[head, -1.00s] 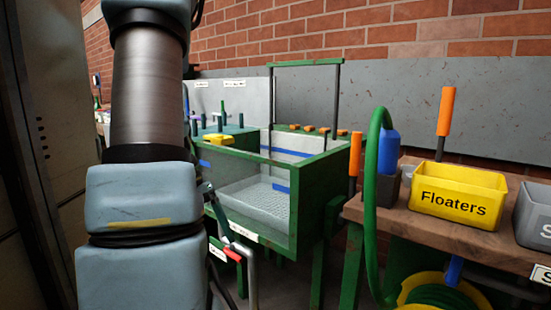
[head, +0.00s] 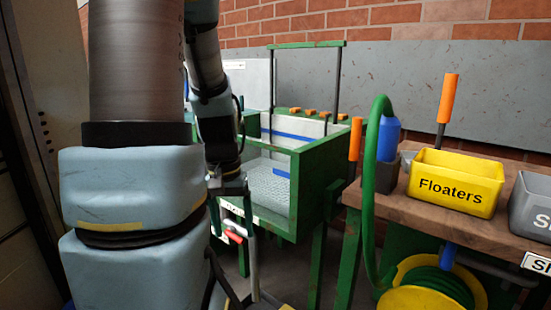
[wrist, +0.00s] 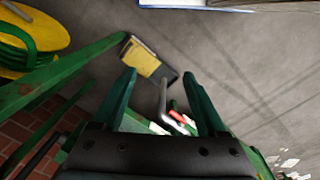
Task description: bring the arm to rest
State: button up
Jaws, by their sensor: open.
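My arm comes down at the left of the head view, with its lower part bent over toward the green-framed tank. My gripper (head: 232,204) hangs in front of the tank's left side, near a pipe with a red handle (head: 234,236). In the wrist view my gripper (wrist: 160,88) shows two dark green fingers spread apart. Nothing is between them in their grip. The pipe and the red handle (wrist: 178,116) show beyond the fingers; I cannot tell whether anything touches.
The green-framed tank (head: 297,190) stands ahead. To the right is a wooden bench (head: 415,207) with a yellow Floaters bin (head: 455,188) and a grey bin (head: 535,205). A green hose (head: 370,190) hangs at the bench's left end, above a yellow reel (head: 400,300).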

notch_tip(320, 180, up, 17)
jog(key=s+d+t+p, duration=0.1)
jog(key=d+p, duration=0.1)
jog(key=p, duration=1.5)
jog(key=shift+s+d+t+y, duration=0.25)
jog(key=shift+t+y, duration=0.05)
jog(key=shift+c, duration=0.2)
